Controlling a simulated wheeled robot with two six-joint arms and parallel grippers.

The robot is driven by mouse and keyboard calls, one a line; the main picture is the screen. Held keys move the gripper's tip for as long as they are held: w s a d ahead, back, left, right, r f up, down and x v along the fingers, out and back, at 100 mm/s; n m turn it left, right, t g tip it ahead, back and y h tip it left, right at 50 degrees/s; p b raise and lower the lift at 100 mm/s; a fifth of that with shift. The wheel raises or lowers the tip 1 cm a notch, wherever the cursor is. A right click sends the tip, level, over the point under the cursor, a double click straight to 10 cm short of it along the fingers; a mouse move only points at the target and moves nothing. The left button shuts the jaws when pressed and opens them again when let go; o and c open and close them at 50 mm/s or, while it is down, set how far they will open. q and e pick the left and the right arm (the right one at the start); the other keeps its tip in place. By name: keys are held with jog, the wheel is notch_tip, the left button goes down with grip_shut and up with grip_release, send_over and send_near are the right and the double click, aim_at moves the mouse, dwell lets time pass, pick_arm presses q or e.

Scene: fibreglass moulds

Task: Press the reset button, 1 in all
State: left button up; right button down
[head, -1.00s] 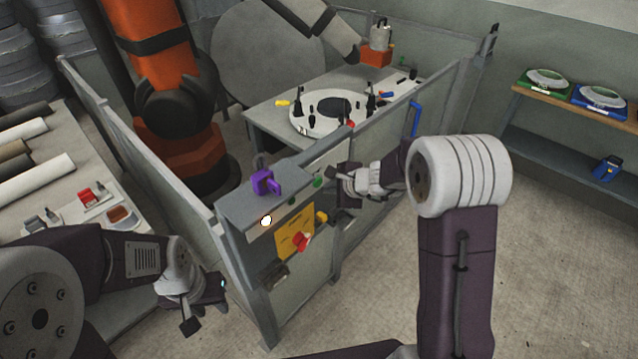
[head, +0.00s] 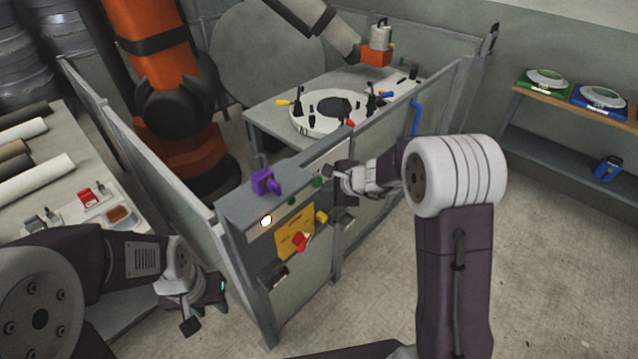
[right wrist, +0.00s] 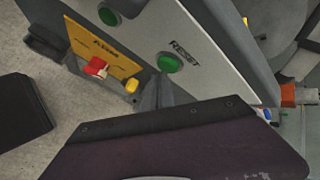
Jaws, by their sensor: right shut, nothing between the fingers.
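The green reset button (right wrist: 169,63), labelled RESET, sits on the grey sloped top strip of the control box in the right wrist view. In the head view it shows as a small green button (head: 317,182) just left of my right gripper (head: 344,169). My right gripper is shut and empty, close to the button and apart from it as far as I can see. Its dark body fills the bottom of the right wrist view. My left gripper (head: 210,291) hangs at the lower left of the box, away from the buttons; its fingers are not clear.
A second green button (right wrist: 109,15), a lit white lamp (head: 266,220), a purple padlock-like piece (head: 265,181) and a yellow ARM panel (head: 290,246) with a red knob (head: 301,240) are on the box. A fence (head: 395,125) runs behind my right arm. Floor at right is clear.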

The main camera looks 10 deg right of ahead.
jog(key=shift+w+a, duration=0.2)
jog(key=shift+w, duration=0.1)
dwell(0.7)
jog(key=shift+s+d, duration=0.1)
jog(key=shift+s+d+b, duration=0.4)
jog(key=shift+s+b, duration=0.05)
jog(key=shift+s, duration=0.1)
jog(key=s+d+b, duration=0.1)
jog(key=s, duration=0.1)
jog(key=s+d, duration=0.2)
jog(key=shift+b, duration=0.4)
dwell(0.7)
